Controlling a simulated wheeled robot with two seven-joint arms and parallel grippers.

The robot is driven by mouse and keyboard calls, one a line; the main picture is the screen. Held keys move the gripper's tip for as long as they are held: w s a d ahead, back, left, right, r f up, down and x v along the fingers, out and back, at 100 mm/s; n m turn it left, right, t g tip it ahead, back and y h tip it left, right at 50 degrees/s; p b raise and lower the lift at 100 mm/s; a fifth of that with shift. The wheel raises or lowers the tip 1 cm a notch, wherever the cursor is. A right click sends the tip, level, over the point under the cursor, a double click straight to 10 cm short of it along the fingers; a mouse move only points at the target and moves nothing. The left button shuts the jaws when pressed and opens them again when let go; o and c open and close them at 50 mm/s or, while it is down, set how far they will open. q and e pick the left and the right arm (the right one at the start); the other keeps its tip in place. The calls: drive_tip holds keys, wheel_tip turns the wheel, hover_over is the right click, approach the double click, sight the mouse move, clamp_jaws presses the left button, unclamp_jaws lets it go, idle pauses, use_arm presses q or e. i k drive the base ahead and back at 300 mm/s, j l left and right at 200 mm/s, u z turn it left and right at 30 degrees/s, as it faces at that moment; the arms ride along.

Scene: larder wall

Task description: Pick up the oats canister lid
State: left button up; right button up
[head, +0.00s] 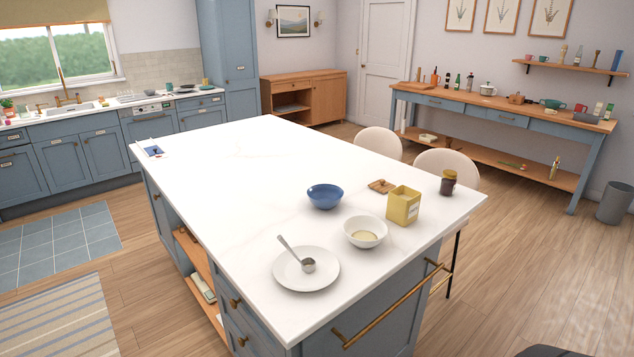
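The lid, a small flat wooden piece with a raised knob (381,186), lies on the white island top. It is just behind and left of the yellow square canister (403,208), which stands upright with its top open and a pale label on one side. The lid and the canister look slightly apart. What is inside the canister cannot be made out. Neither of my grippers shows in the head view.
On the island (240,190) are a blue bowl (325,194), a white bowl (365,228) with pale contents, a plate (290,281) with a metal scoop (307,264), and a dark jar (448,183). Two pale stools (447,164) stand behind. The island's far left is mostly clear.

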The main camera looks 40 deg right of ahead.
sight(382, 185)
drive_tip(key=z, duration=1.65)
drive_tip(key=i+l, duration=0.2)
drive_tip(key=l, duration=0.15)
drive_tip(key=i+l+u, duration=0.15)
drive_tip(key=l, duration=0.25)
drive_tip(key=i+l, duration=0.15)
drive_tip(key=l, duration=0.25)
drive_tip(key=i+l+u, duration=0.15)
drive_tip(key=l, duration=0.25)
drive_tip(key=i+l, duration=0.2)
drive_tip(key=l, duration=0.2)
drive_tip(key=u, duration=0.05)
